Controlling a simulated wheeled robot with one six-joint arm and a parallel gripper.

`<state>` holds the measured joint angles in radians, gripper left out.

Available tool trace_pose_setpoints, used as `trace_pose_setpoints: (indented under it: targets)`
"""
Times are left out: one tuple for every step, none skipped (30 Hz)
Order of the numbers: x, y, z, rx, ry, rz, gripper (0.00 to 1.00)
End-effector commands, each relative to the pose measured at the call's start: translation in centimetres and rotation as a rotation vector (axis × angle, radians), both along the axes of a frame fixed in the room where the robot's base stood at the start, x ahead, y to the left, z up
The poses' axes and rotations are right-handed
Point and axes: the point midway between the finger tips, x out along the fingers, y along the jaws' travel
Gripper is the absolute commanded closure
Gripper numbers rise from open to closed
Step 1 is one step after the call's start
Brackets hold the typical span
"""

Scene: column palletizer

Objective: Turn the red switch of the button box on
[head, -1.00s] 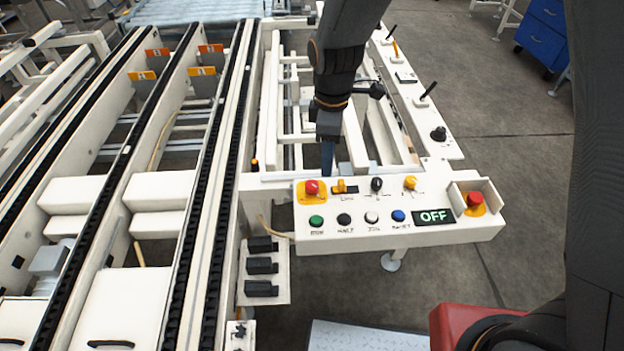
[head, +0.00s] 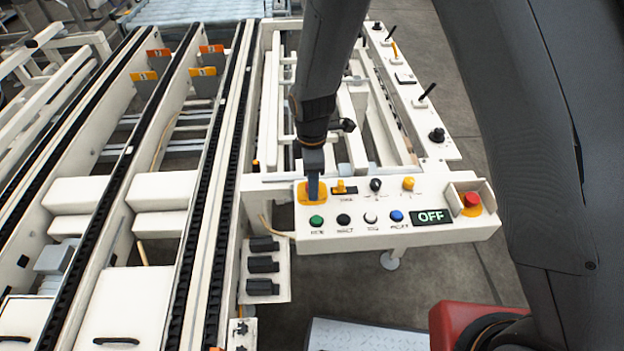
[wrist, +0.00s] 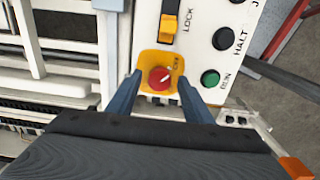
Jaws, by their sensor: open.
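The red switch (wrist: 160,79) sits on a yellow plate (wrist: 161,61) at the left end of the white button box (head: 440,236). In the head view my gripper (head: 313,190) hides the switch, and only the yellow plate shows around it. In the wrist view my gripper (wrist: 162,88) is open, with one blue finger on each side of the red knob. I cannot tell whether the fingers touch it. The display (head: 432,217) on the box reads OFF in green.
Close by are the green button (head: 316,221), a black button (head: 343,220), a yellow lock switch (head: 345,188) and a black knob (head: 375,185). A red emergency stop (head: 472,200) stands at the right end. Conveyor rails lie to the left.

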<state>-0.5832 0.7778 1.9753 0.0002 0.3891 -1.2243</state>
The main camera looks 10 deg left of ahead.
Motion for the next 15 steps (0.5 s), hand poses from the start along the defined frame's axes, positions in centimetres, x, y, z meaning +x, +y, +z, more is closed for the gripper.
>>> trace_pose_setpoints:
  targets:
    - [0.0, -0.01, -0.05, 0.0, 0.0, 0.0, 0.54]
    - [0.01, -0.01, -0.06, 0.0, 0.0, 0.0, 0.54]
    - [0.01, -0.01, -0.06, 0.0, 0.0, 0.0, 0.54]
    - [0.02, -0.01, -0.06, 0.0, 0.0, 0.0, 0.54]
    - [0.02, -0.01, -0.05, 0.0, 0.0, 0.0, 0.54]
    - [0.02, -0.01, -0.05, 0.0, 0.0, 0.0, 0.54]
    - [0.02, -0.01, -0.04, 0.0, 0.0, 0.0, 0.55]
    - [0.02, -0.01, -0.04, 0.0, 0.0, 0.0, 0.6]
    - [0.02, -0.01, -0.04, 0.0, 0.0, -0.001, 0.67]
    - [0.02, -0.01, -0.04, 0.0, -0.001, -0.001, 0.72]
    - [0.02, -0.01, -0.03, 0.0, 0.0, -0.001, 0.77]
    - [0.02, -0.01, -0.03, 0.0, 0.0, -0.001, 0.84]
    - [0.02, -0.01, -0.03, 0.0, 0.0, -0.001, 0.89]
    - [0.02, -0.01, -0.03, 0.0, 0.0, -0.001, 0.94]
    - [0.02, -0.01, -0.02, 0.0, 0.0, -0.001, 0.95]
